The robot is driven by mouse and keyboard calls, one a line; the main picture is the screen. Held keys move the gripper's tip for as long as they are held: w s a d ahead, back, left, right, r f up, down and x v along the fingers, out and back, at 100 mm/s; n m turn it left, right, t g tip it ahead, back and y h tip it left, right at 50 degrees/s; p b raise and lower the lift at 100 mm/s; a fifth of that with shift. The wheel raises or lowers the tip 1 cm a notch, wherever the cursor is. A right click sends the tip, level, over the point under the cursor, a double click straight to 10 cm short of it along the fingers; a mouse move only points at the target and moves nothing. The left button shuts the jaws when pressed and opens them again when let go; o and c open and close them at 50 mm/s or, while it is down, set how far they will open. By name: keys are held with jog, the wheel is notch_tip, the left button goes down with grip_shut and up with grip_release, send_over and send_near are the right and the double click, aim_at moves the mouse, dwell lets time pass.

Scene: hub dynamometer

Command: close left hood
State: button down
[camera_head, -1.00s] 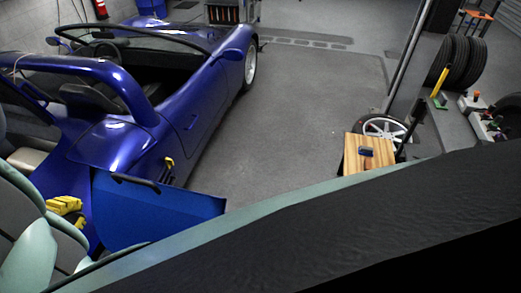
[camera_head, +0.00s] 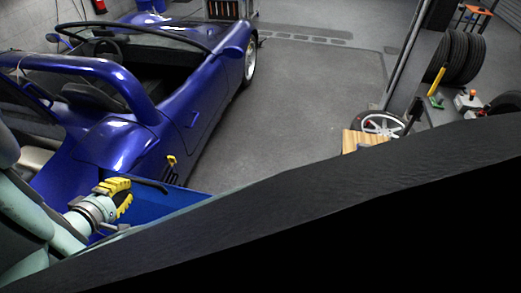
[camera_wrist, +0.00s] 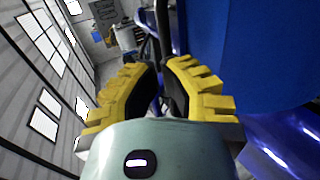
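The left hood appears to be the blue panel (camera_head: 185,200) that stands open beside the blue car, at the lower left of the head view. A black curved handle (camera_head: 152,184) lies along its upper edge. My gripper (camera_head: 128,193) has yellow fingers and is beside the handle's left end. In the wrist view, the fingers (camera_wrist: 163,66) stand apart with dark inner pads and a narrow gap. A dark bar shows in or behind this gap; I cannot tell whether they touch it. The blue panel (camera_wrist: 245,50) fills the upper right there. My body hides the panel's lower part.
The blue open-top car (camera_head: 165,95) stands left and behind the panel. A wooden surface (camera_head: 360,140), a white-rimmed wheel (camera_head: 383,123) and stacked tyres (camera_head: 462,65) are at right. The grey floor (camera_head: 285,115) between is clear.

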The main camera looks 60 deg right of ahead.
jog(key=shift+p+x, duration=0.85)
jog(key=shift+x, duration=1)
